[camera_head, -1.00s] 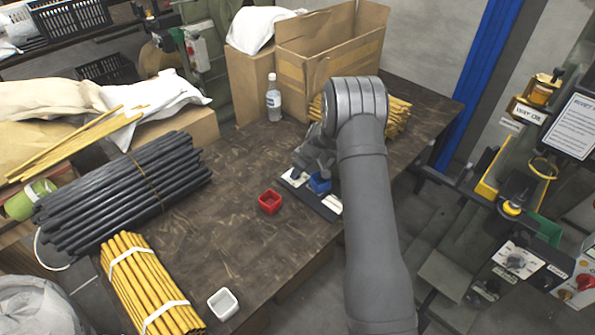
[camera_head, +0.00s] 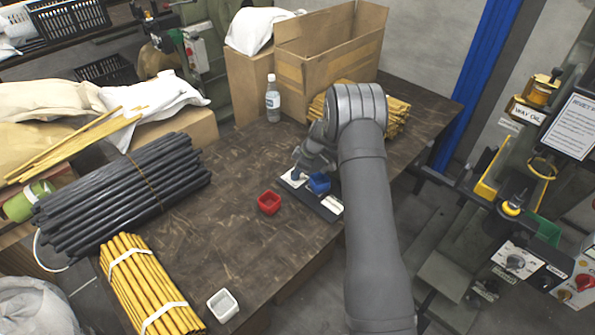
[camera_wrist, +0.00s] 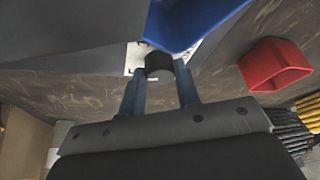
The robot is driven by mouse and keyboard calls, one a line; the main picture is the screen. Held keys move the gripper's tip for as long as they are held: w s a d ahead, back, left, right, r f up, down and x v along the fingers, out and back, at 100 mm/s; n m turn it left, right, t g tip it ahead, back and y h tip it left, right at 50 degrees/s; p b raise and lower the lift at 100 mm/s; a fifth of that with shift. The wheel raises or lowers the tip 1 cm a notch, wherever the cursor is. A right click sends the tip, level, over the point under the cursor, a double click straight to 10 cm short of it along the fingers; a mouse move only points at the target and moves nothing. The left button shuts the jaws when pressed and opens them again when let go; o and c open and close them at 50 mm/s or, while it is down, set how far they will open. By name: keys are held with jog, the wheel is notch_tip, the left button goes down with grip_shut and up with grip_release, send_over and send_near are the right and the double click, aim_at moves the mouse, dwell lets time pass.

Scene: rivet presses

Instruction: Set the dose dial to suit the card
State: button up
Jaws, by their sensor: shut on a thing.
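The dose dial appears as a dark round knob (camera_wrist: 159,64) on a white plate (camera_wrist: 135,56) in the wrist view. The plate carries dark marks, mostly hidden, and I cannot read the setting. My gripper (camera_wrist: 160,78) is shut on the knob, one finger on each side. In the head view my gripper (camera_head: 297,176) is over the left white plate (camera_head: 289,179) of a dark board (camera_head: 312,196). A blue cup (camera_head: 319,183) stands on the board beside the gripper. A white patch (camera_head: 332,205) lies at the board's right end; I cannot tell whether it is the card.
A red cup (camera_head: 269,201) stands just left of the board, and a white cup (camera_head: 222,304) near the table's front edge. Black rods (camera_head: 125,190) and yellow rods (camera_head: 150,285) lie to the left. A bottle (camera_head: 273,98) and cardboard box (camera_head: 335,50) stand behind.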

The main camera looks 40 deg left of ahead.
jog(key=o, duration=1)
jog(key=m, duration=0.2)
jog(key=m+t, duration=0.1)
jog(key=m, duration=0.1)
jog(key=m+t, duration=0.1)
jog(key=m, duration=0.1)
jog(key=shift+s+d+y, duration=0.1)
jog(key=shift+s+y, duration=0.15)
jog(key=shift+y, duration=0.05)
jog(key=shift+s+m+t, duration=0.1)
jog(key=shift+m+t, duration=0.55)
jog(key=shift+m, duration=0.9)
jog(key=shift+s+m+t, duration=0.1)
jog(key=shift+m+t, duration=0.55)
jog(key=shift+m, duration=0.9)
jog(key=a+v, duration=0.1)
jog(key=v, duration=1.7)
jog(key=w+d+f+m+h, duration=0.1)
jog(key=w+d+f+m, duration=0.1)
jog(key=d, duration=0.6)
jog(key=w+d+f+m+g+h, duration=0.1)
jog(key=w+d+f+m, duration=0.2)
jog(key=w+d+m, duration=0.2)
jog(key=w+d+f+m+h, duration=0.1)
jog(key=w+d+f+m, duration=0.2)
jog(key=d, duration=0.8)
jog(key=shift+w+d+f+m+g, duration=0.15)
jog(key=shift+w+m+g, duration=0.25)
jog(key=shift+w, duration=0.9)
